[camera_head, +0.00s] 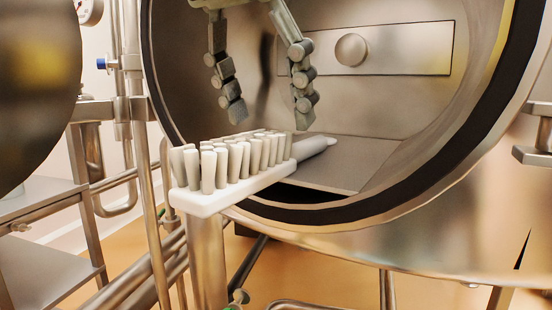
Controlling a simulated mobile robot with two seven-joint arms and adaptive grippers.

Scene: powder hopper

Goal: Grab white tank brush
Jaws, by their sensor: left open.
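The white tank brush (207,201) lies bristles up across the lower rim of the round tank opening. Its white head with thick grey-white bristles sticks out toward me to the left. Its handle (314,147) reaches back into the tank. My left gripper (271,110) comes down from the top of the view, in front of the opening. Its two jointed fingers are spread wide and hold nothing. The fingertips appear just above the bristles and the handle end, with a gap below them. My right gripper does not show.
The steel tank's round opening has a dark seal (340,214) around its edge. A plate with a round knob (351,50) is at the tank's back. Steel pipes (150,190) and a shelf (40,265) stand at left. A large rounded metal part fills the upper left.

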